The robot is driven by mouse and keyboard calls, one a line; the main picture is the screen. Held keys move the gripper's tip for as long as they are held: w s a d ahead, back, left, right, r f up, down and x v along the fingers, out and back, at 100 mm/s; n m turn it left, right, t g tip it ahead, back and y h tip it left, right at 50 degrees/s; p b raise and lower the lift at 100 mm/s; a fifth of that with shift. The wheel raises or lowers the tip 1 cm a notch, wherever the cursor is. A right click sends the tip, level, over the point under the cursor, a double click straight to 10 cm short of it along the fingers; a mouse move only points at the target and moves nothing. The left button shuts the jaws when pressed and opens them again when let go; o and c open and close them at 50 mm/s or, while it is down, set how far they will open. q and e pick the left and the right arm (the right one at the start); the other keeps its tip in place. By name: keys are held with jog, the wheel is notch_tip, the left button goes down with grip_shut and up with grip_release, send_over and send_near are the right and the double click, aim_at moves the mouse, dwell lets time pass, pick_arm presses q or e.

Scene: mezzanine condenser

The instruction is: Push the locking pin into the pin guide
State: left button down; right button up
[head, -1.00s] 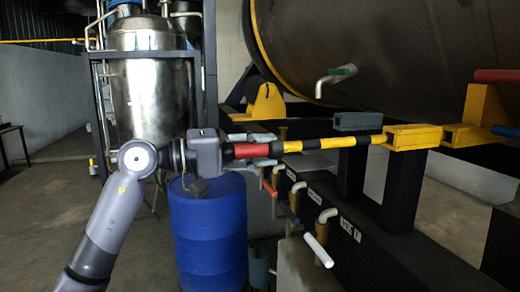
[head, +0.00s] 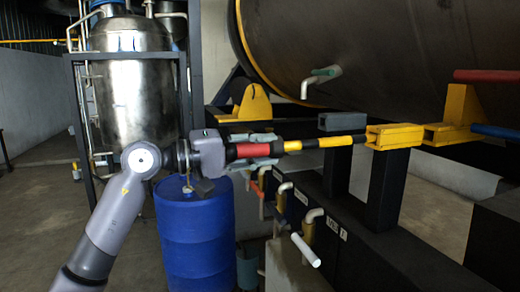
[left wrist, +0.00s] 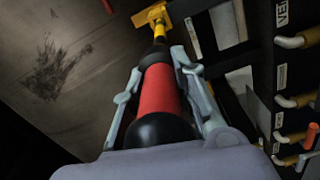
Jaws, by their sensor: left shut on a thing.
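The locking pin is a striped black and yellow rod with a red grip (head: 252,150), held roughly level. My left gripper (head: 268,149) is shut on the red grip, left of the pin guide. The pin guide is a yellow square tube (head: 396,136) on a black post. The pin's far end meets the guide's left opening and its tip is hidden, seemingly inside. A length of striped rod still shows between gripper and guide. In the left wrist view, the red grip (left wrist: 160,92) lies between both fingers, and the rod runs toward the yellow guide (left wrist: 152,14).
A second yellow bracket (head: 452,132) stands right of the guide, with red and blue bars near it. A large dark drum (head: 390,60) hangs behind. Pipe valves and a white-handled lever (head: 305,250) sit below the rod. A blue barrel (head: 195,235) stands beneath my left arm.

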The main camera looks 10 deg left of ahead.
aim_at(315, 142)
pick_arm(q)
jog(key=shift+d+r, duration=0.1)
jog(key=shift+r, duration=0.05)
dwell(0.4)
jog(key=shift+w+d, duration=0.25)
jog(key=shift+d, duration=0.05)
jog(key=shift+p+x, duration=0.55)
jog(key=shift+x, duration=4.95)
